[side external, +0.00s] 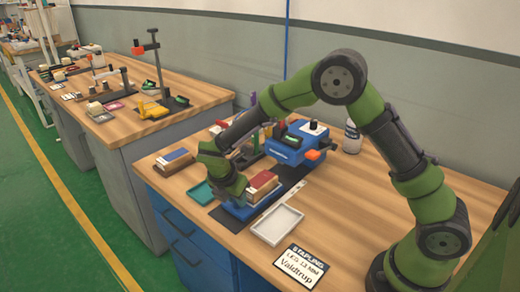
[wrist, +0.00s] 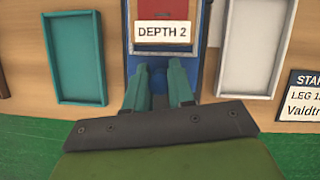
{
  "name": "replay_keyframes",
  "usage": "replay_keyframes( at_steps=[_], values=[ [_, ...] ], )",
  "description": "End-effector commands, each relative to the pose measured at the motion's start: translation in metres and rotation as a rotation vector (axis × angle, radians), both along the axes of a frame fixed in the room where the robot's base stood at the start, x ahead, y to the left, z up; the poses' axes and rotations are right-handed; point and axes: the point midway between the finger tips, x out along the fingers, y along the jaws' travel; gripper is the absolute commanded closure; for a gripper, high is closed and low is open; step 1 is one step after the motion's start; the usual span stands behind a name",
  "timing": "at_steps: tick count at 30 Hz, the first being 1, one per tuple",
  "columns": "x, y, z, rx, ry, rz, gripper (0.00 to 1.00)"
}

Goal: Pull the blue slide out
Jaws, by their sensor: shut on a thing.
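The blue slide (side external: 241,212) lies low on the bench at the front of the blue machine (side external: 293,142), with a red-topped block (side external: 263,180) above it. My gripper (side external: 238,198) is down at the slide's front end. In the wrist view my gripper (wrist: 158,82) has its two teal fingers at the near end of the blue slide (wrist: 207,50), shut on it. A white label reading "DEPTH 2" (wrist: 163,31) lies just beyond the fingertips. The exact gripped part is partly hidden by the fingers.
A teal tray (side external: 201,193) lies left of the slide and a white tray (side external: 276,224) lies right of it. A name sign (side external: 301,267) lies by the bench's front edge.

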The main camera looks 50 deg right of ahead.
Motion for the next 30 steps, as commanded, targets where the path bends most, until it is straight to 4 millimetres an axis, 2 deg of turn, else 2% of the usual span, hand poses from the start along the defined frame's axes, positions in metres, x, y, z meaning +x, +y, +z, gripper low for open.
replay_keyframes(
  at_steps=[3,7,21,22,26,30],
  values=[
    [-0.001,0.017,0.000,0.000,0.001,0.000,1.00],
    [-0.001,0.027,0.001,0.000,0.001,-0.002,1.00],
    [-0.001,0.036,0.001,0.005,0.000,0.005,1.00],
    [-0.001,0.036,0.001,0.005,0.000,0.005,0.72],
    [0.000,0.035,0.001,0.004,0.000,0.004,0.52],
    [0.000,0.033,0.000,0.002,0.000,0.001,0.52]
  ],
)
